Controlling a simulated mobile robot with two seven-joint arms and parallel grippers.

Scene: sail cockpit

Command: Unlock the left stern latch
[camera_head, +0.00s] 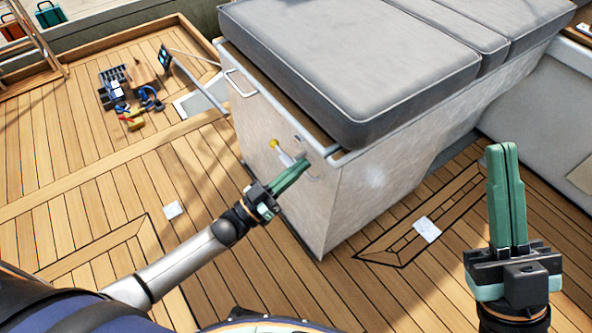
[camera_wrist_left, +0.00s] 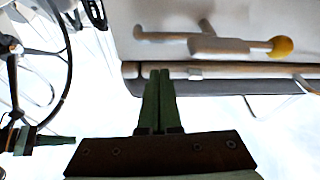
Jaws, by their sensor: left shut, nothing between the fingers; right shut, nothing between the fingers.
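The latch (camera_head: 285,157) is a small metal handle with a yellow knob (camera_head: 273,143), on the end face of the white bench (camera_head: 255,120). In the left wrist view the latch (camera_wrist_left: 235,46) lies crosswise near the top, with its yellow ball (camera_wrist_left: 281,47) at the right end. My left gripper (camera_head: 305,160) is shut and empty, its green fingertips close to the latch on the side away from the knob. In the left wrist view its tips (camera_wrist_left: 158,74) point toward the latch with a gap in the picture. My right gripper (camera_head: 502,148) is shut and empty, pointing up.
A thick grey cushion (camera_head: 350,60) covers the bench top. A metal grab handle (camera_head: 238,82) is on the bench's end face. Tools and small items (camera_head: 130,95) lie on the deck at upper left. The wooden deck (camera_head: 110,205) around the bench's near end is mostly clear.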

